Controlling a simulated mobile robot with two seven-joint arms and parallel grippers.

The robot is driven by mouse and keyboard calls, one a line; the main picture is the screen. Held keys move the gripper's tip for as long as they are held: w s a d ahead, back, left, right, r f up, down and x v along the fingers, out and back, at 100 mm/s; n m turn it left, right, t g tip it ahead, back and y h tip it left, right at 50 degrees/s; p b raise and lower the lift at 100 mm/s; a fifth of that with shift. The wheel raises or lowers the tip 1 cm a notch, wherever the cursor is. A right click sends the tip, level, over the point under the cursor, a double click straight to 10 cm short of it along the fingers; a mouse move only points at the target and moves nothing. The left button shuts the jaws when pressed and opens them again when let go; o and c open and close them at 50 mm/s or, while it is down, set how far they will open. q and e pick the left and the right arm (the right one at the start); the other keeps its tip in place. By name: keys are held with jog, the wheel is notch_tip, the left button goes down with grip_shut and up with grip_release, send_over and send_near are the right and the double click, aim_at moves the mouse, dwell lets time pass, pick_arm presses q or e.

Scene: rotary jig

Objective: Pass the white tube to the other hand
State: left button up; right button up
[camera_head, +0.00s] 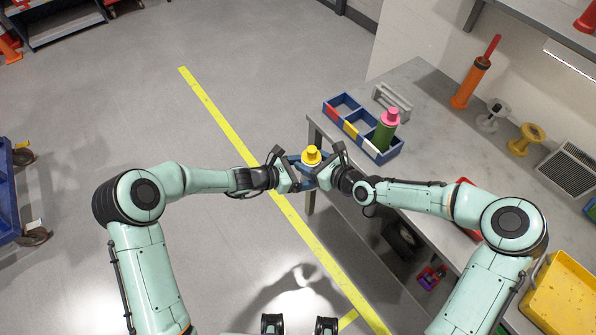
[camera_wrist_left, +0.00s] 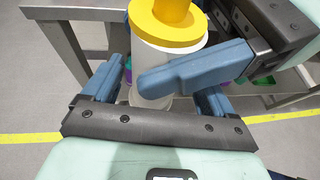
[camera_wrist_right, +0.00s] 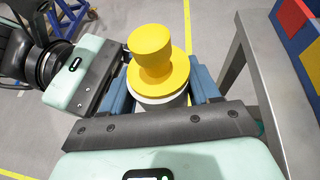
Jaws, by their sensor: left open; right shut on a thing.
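The white tube with its yellow cap (camera_head: 311,156) is held in the air between my two grippers, just off the table's left end. In the left wrist view the white tube body (camera_wrist_left: 150,62) shows below the yellow cap and stands between the open fingers of my left gripper (camera_wrist_left: 160,95). My right gripper (camera_head: 326,176) is shut on the tube; one of its blue fingers crosses the front of the tube in the left wrist view. In the right wrist view the yellow cap (camera_wrist_right: 155,60) hides most of the tube. My left gripper (camera_head: 288,178) also shows from the head.
The grey table (camera_head: 430,120) carries a blue sectioned tray (camera_head: 396,151) with a green and pink bottle (camera_head: 386,130). An orange tube (camera_head: 468,85) and spools stand behind. A yellow bin (camera_head: 565,298) is at lower right. Open floor lies left of the table.

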pick_arm(q)
jog(key=shift+c, duration=0.3)
jog(key=shift+d, duration=0.1)
jog(key=c, duration=1.2)
jog(key=shift+o, duration=0.2)
jog(key=shift+r, duration=0.1)
pick_arm(e)
jog(key=o, duration=1.6)
